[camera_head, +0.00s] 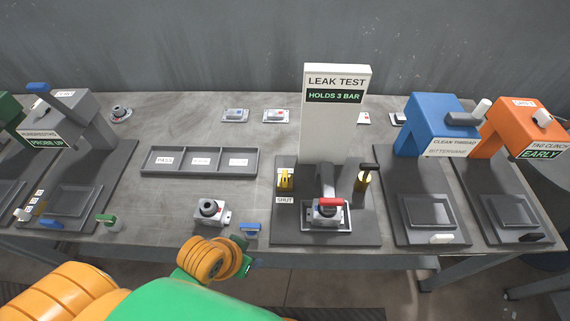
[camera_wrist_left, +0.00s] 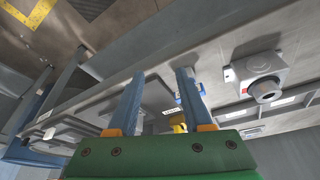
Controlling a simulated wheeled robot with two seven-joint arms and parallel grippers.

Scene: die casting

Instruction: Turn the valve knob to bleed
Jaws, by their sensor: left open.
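The leak test stand (camera_head: 335,115) has a sign reading "HOLDS 3 BAR". A yellow valve knob (camera_head: 285,180) stands upright on its base, above a label reading "SHUT". A yellow piece, likely this knob, is partly hidden behind my gripper in the left wrist view (camera_wrist_left: 178,122). A casting (camera_head: 327,212) sits in the stand's nest under a red-tipped clamp. My left arm comes in from the bottom left, with its wrist in front of the table's front edge. My right gripper is out of view.
A loose casting (camera_head: 212,210) and a blue item (camera_head: 250,227) lie left of the stand, near the front edge. A tray (camera_head: 200,172) with labelled compartments is behind them. A brass fitting with a black handle (camera_head: 364,178) stands right of the nest. Blue (camera_head: 430,120) and orange (camera_head: 510,115) stations are further right.

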